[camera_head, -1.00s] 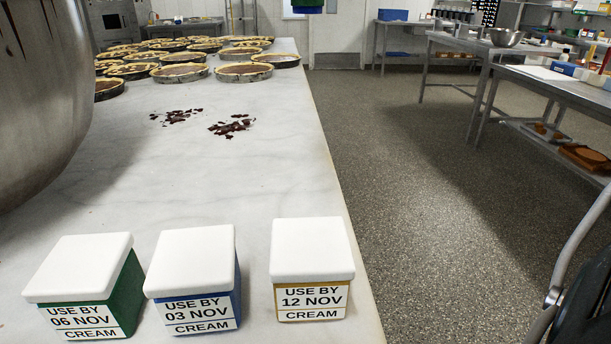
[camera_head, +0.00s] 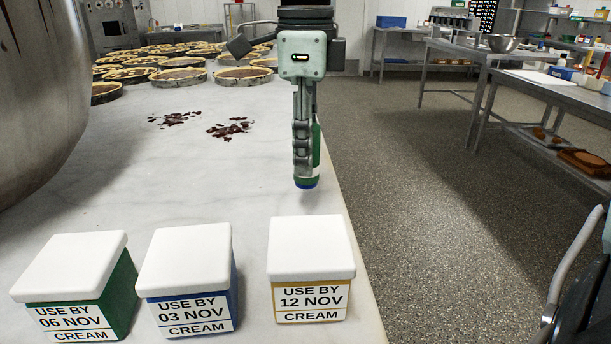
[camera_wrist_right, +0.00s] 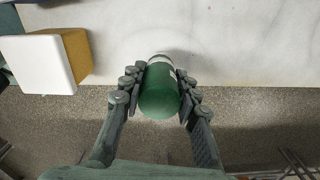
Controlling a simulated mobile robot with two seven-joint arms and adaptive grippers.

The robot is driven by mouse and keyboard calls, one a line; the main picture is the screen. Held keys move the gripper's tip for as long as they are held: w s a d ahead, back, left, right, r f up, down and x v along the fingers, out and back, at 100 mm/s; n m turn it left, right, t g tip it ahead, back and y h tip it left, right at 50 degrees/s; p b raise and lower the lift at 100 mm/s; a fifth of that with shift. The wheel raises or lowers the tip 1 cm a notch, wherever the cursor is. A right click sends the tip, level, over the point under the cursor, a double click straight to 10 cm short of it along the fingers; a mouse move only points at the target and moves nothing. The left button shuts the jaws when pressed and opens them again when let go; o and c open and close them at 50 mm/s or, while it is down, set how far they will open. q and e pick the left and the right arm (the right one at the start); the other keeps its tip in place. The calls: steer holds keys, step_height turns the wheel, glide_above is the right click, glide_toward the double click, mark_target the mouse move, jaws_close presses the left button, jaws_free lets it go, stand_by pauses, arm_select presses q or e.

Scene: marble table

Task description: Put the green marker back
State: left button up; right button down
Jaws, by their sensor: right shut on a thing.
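My right gripper (camera_head: 304,150) is shut on the green marker (camera_head: 316,140). It holds the marker upright above the right edge of the marble table, behind the 12 NOV box. The marker is a green cylinder with a pale band and a blue lower end; the fingers hide much of it in the head view. In the right wrist view the marker (camera_wrist_right: 160,95) sits between the two fingers (camera_wrist_right: 160,84). My left gripper is not in view.
Three white-lidded cream boxes stand at the front: green 06 NOV (camera_head: 75,265), blue 03 NOV (camera_head: 187,258), yellow 12 NOV (camera_head: 311,247). Dark crumbs (camera_head: 230,129) and several tarts (camera_head: 180,76) lie farther back. A large metal bowl (camera_head: 40,100) is at left. The marble table's (camera_head: 200,190) middle is clear.

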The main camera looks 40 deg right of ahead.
mark_target(306, 179)
step_height(306, 179, down, 4)
steer(key=shift+f, duration=0.2)
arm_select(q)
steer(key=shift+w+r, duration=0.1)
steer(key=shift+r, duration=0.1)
arm_select(e)
steer(key=shift+f, duration=0.1)
steer(key=shift+f, duration=0.1)
steer(key=shift+f+b, duration=0.1)
steer(key=shift+b, duration=0.2)
steer(key=c, duration=1.3)
jaws_free()
steer(key=shift+o, duration=0.8)
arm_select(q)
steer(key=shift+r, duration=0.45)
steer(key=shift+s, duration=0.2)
